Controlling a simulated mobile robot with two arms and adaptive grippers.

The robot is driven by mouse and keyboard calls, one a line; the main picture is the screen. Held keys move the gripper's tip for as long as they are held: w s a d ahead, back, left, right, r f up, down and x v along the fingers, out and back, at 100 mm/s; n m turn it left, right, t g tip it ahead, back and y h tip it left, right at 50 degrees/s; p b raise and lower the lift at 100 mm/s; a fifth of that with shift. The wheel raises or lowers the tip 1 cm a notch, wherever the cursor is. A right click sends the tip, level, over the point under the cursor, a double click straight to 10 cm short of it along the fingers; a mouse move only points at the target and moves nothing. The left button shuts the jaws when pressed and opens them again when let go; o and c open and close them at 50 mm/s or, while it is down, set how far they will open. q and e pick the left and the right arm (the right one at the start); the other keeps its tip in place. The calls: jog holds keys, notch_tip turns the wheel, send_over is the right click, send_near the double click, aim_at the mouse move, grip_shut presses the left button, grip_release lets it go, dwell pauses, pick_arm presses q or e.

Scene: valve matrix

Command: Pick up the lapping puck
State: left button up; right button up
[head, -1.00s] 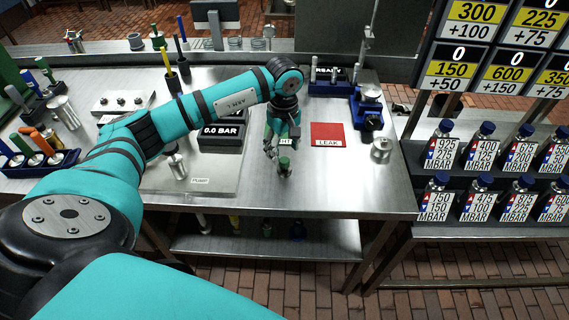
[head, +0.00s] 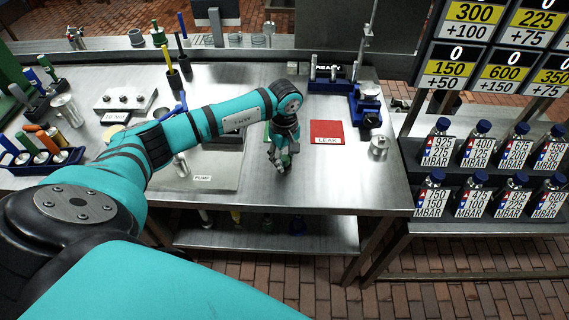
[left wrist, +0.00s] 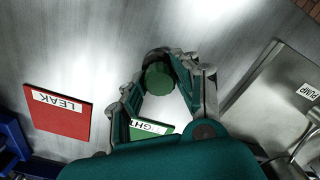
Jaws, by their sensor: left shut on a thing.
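A short green-topped cylinder, which I take for the lapping puck, shows between the fingertips in the left wrist view (left wrist: 158,78). My left gripper (head: 284,166) reaches down to the front part of the steel bench, left of the red LEAK pad. Its fingers are shut on the puck, with the fingertips on either side of it in the left wrist view (left wrist: 160,72). In the head view the gripper mostly hides the puck. I cannot tell whether the puck still touches the bench. My right gripper is not in view.
A red LEAK pad (head: 327,132) lies right of the gripper. A green pad (left wrist: 150,132) lies partly hidden under the gripper. A metal cylinder (head: 378,146) and a blue vise (head: 370,112) stand at the right. A PUMP plate (head: 215,172) lies left. Bottles (head: 480,145) fill the right shelves.

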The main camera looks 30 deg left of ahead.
aim_at(285, 157)
pick_arm(q)
grip_shut()
jog(key=shift+w+r+b, duration=0.1)
jog(key=shift+r+b, duration=0.3)
jog(key=shift+r, duration=0.05)
notch_tip(285, 157, up, 2)
jog(key=shift+r+b, duration=0.15)
jog(key=shift+b, duration=0.7)
jog(key=s+d+r+b, duration=0.1)
jog(key=s+d+b, duration=0.1)
jog(key=s+d, duration=0.2)
jog(key=s+d+r+b, duration=0.1)
jog(key=s+d+b, duration=0.2)
jog(key=s, duration=0.6)
jog(key=shift+s+d, duration=0.4)
jog(key=shift+d, duration=0.4)
